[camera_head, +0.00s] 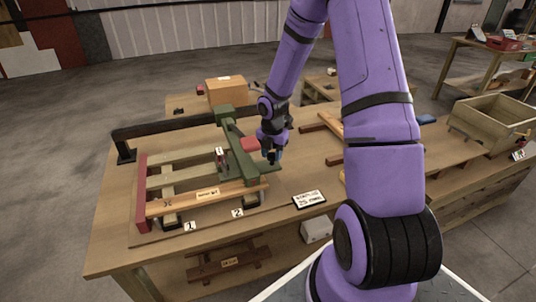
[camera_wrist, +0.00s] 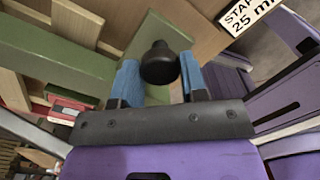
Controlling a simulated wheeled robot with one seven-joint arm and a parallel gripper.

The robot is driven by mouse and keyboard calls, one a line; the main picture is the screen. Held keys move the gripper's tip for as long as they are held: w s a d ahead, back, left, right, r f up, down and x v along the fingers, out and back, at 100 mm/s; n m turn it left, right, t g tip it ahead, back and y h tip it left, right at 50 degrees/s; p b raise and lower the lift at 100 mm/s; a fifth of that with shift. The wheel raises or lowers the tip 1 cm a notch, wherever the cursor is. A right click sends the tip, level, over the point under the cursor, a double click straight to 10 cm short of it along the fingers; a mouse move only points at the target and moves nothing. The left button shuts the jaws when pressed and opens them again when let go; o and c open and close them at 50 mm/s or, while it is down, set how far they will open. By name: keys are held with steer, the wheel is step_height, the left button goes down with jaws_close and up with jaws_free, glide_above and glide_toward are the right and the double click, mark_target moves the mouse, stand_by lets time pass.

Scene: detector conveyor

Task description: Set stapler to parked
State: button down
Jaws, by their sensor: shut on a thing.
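The stapler (camera_head: 238,148) seems to be the green device with a long beam standing at the right end of a slatted wooden frame (camera_head: 207,197). A green beam (camera_wrist: 60,68) also shows in the wrist view. My gripper (camera_head: 274,157) is at the right side of the stapler, low over its green base. In the wrist view a round black knob (camera_wrist: 159,64) sits between the blue fingertips, and my gripper is shut on it. What the knob is joined to is hidden, and I cannot read the stapler's setting.
A sign reading "STAPLES 25 mm" (camera_head: 309,200) lies at the table's front. A black rail (camera_head: 170,126) and a cardboard box (camera_head: 227,92) are behind. A wooden crate (camera_head: 492,120) stands at right.

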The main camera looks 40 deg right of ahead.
steer(key=s+d, duration=0.2)
steer(key=d, duration=0.6)
steer(key=s+d, duration=0.3)
steer(key=d, duration=0.6)
steer(key=shift+d, duration=0.15)
steer(key=c, duration=0.7)
jaws_free()
steer(key=shift+d, duration=0.1)
steer(key=shift+o, duration=0.2)
steer(key=shift+r, duration=0.1)
step_height(320, 180, up, 11)
